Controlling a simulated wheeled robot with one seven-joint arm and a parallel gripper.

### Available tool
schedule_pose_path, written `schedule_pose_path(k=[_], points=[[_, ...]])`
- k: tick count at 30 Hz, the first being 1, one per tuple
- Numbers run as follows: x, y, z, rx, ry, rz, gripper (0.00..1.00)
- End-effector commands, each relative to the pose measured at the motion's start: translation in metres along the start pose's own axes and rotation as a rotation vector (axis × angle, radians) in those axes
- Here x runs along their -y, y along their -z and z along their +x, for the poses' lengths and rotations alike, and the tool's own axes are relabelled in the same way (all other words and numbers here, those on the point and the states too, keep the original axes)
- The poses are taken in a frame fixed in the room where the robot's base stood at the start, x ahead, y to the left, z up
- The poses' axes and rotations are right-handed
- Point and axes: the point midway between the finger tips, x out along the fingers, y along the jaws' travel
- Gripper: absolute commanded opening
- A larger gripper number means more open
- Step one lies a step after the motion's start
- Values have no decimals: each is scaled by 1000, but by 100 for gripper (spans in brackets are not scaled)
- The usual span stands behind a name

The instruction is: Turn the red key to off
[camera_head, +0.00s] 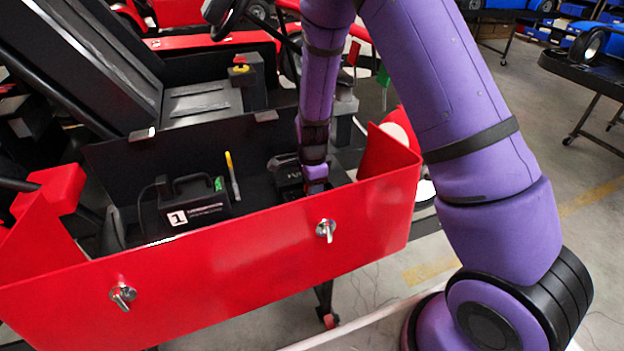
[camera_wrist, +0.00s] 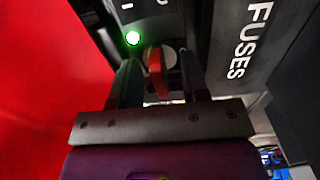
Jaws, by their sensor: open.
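The red key (camera_wrist: 155,72) shows in the wrist view as a narrow upright red tab in front of a round grey switch face. Marks that look like a bar and a circle are partly visible at the top. A green lamp (camera_wrist: 132,38) glows to its upper left. My gripper (camera_wrist: 160,64) is open, with one finger on each side of the key and a gap visible on both sides. In the head view my gripper (camera_head: 315,181) reaches down into the kart's side compartment, and the key is hidden there.
A red side panel (camera_head: 230,260) with two metal latches runs close along the compartment. The black fuse box (camera_wrist: 250,45) stands close on the right of my gripper. A black box marked 1 (camera_head: 192,203) and a yellow-tipped stick (camera_head: 232,176) are farther left.

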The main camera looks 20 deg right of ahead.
Motion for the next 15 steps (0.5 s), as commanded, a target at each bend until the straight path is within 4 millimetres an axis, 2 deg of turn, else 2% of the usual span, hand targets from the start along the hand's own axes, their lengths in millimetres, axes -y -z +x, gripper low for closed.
schedule_pose_path(k=[7,12,15], points=[[0,0,0,0,0,0,39],[0,0,0,0,0,0,0],[0,0,0,0,0,0,0]])
